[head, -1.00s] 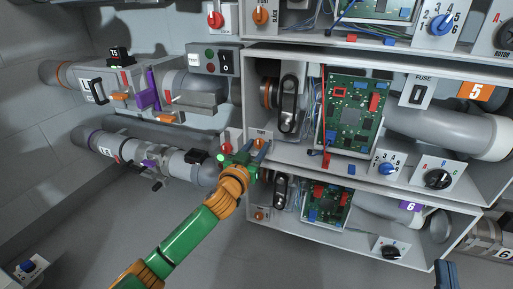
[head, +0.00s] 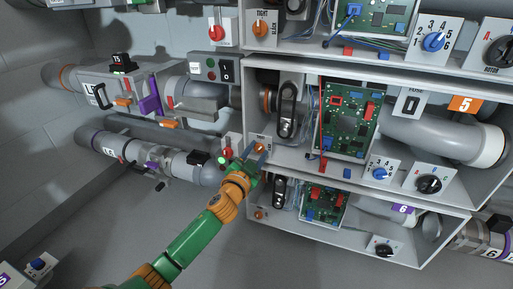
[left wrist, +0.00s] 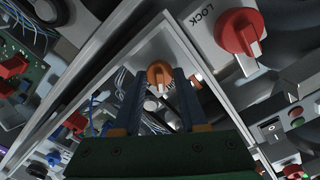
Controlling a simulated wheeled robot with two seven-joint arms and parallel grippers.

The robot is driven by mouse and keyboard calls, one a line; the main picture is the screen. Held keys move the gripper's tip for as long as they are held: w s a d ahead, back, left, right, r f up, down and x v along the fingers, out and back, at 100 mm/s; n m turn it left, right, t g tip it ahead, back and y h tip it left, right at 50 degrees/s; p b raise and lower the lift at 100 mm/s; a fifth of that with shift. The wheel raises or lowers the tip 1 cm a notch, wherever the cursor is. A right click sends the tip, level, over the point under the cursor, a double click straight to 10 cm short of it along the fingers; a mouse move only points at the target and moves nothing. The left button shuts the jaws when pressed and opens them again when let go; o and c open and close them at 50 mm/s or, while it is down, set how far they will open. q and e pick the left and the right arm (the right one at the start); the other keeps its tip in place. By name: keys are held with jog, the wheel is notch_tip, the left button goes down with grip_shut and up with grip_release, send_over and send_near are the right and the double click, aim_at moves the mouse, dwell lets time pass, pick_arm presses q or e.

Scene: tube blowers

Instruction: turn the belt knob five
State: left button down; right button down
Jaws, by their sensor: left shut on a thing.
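The orange belt knob (head: 260,147) sits on a small plate at the lower left of the bay marked 5. In the left wrist view the knob (left wrist: 158,75) is between the tips of my two dark blue fingers. My left gripper (head: 258,158), on its green and orange arm, is shut on this knob; the fingers hide part of its plate in the head view. My right gripper is not in view.
A red knob (head: 228,152) marked LOCK in the wrist view (left wrist: 241,32) is close to the left of my gripper. A green circuit board (head: 347,118), a blue dial (head: 380,173) and a black dial (head: 429,184) lie to the right. Another orange knob (head: 259,215) is below.

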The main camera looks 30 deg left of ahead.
pick_arm(q)
jog(key=m+p, duration=0.1)
jog(key=m, duration=0.1)
jog(key=shift+m, duration=0.4)
jog(key=shift+m+p, duration=0.3)
jog(key=shift+m, duration=0.6)
jog(key=m+p, duration=0.1)
jog(key=m, duration=0.2)
jog(key=shift+f, duration=0.1)
jog(key=shift+m, duration=1.7)
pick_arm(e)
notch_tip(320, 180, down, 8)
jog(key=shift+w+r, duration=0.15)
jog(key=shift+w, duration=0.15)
pick_arm(q)
jog(key=c, duration=0.7)
grip_release()
jog(key=shift+c, duration=0.2)
